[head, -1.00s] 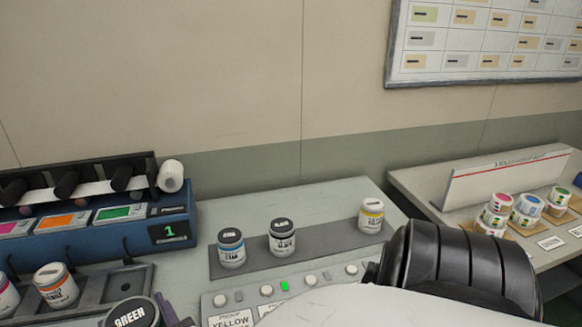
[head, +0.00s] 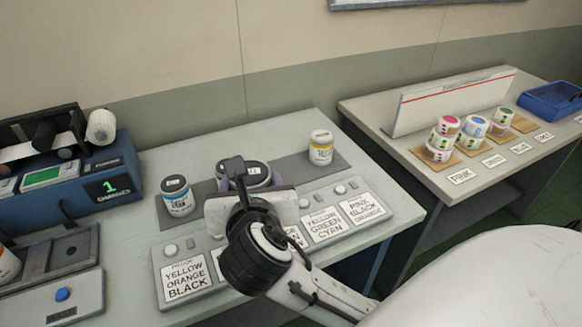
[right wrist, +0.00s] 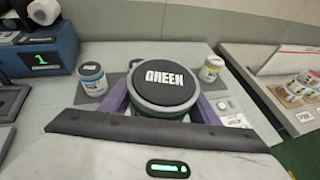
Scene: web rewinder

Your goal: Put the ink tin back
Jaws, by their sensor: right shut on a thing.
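The green ink tin, with a dark lid reading GREEN, fills the middle of the right wrist view (right wrist: 165,84). My right gripper (right wrist: 160,108) is shut on it, with a purple finger on each side. In the head view the gripper (head: 241,180) is over the grey strip (head: 298,167), between the cyan tin (head: 177,196) and the yellow tin (head: 320,147). The black tin (head: 221,170) is mostly hidden behind the gripper. I cannot tell whether the held tin touches the strip. My left gripper is not in view.
A panel with buttons and proof cards (head: 327,224) runs along the table front below the arm. The blue machine (head: 100,178) stands at left. A second table at right holds stacked label rolls (head: 445,134) and a blue tray (head: 553,100). The strip is clear beside the yellow tin.

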